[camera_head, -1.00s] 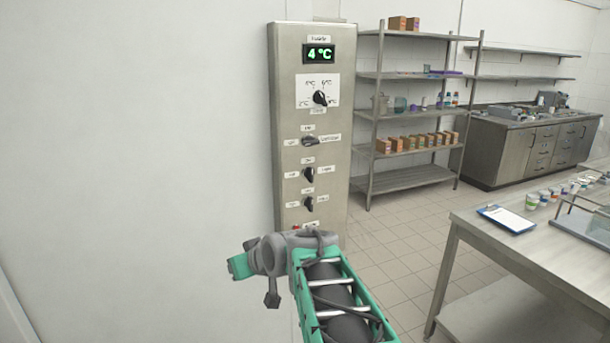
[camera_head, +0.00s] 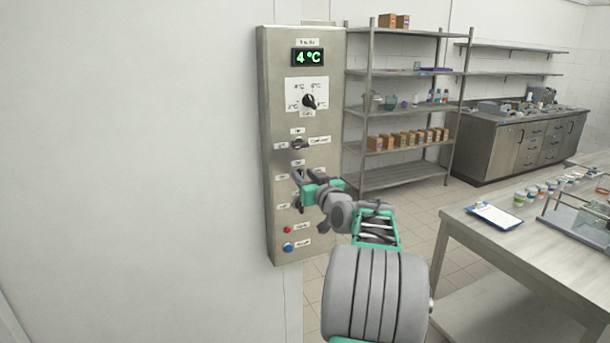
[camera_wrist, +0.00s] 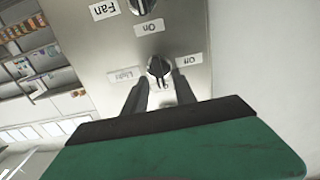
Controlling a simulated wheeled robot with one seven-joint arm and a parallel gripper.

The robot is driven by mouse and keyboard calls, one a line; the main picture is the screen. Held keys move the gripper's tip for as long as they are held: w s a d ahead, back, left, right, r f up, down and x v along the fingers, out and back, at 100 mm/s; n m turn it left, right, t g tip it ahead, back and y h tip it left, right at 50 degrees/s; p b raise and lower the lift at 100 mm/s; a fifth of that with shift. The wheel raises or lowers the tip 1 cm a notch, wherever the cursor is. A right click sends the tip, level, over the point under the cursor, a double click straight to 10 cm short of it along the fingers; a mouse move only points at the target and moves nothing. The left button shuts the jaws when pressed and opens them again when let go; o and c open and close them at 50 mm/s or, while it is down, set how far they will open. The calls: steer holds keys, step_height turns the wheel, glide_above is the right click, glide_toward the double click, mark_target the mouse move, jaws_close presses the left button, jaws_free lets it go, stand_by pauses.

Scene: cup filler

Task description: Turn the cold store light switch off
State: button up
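The steel control panel (camera_head: 272,120) stands against the white wall. In the wrist view, which is turned roughly upside down, the black light knob (camera_wrist: 158,67) has a "Light" label (camera_wrist: 125,74) on one side and an "Off" label (camera_wrist: 189,61) on the other. Its handle looks roughly upright. My gripper (camera_wrist: 162,80) is open, with its two dark fingertips on either side of the knob; I cannot tell whether they touch it. In the head view, my gripper (camera_head: 308,175) is at the panel and hides this knob.
Above are a "4 °C" display (camera_head: 308,57), a dial (camera_head: 309,101) and another knob (camera_head: 299,144). A red button (camera_head: 287,229) and a blue button (camera_head: 288,247) sit below. The shelf rack (camera_head: 368,110) and the table (camera_head: 520,250) stand to the right.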

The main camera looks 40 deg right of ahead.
steer(key=shift+c, duration=0.3)
jaws_close()
steer(key=shift+f+b, duration=0.1)
steer(key=shift+b, duration=0.4)
steer(key=n+b, duration=0.6)
steer(key=b, duration=0.2)
steer(key=n+b, duration=0.6)
steer(key=b, duration=0.2)
steer(key=a+f+n+b, duration=0.1)
steer(key=n+b, duration=0.4)
steer(key=b, duration=0.4)
steer(key=shift+w+a+f+n, duration=0.1)
steer(key=shift+w+n, duration=0.05)
steer(key=shift+n, duration=0.25)
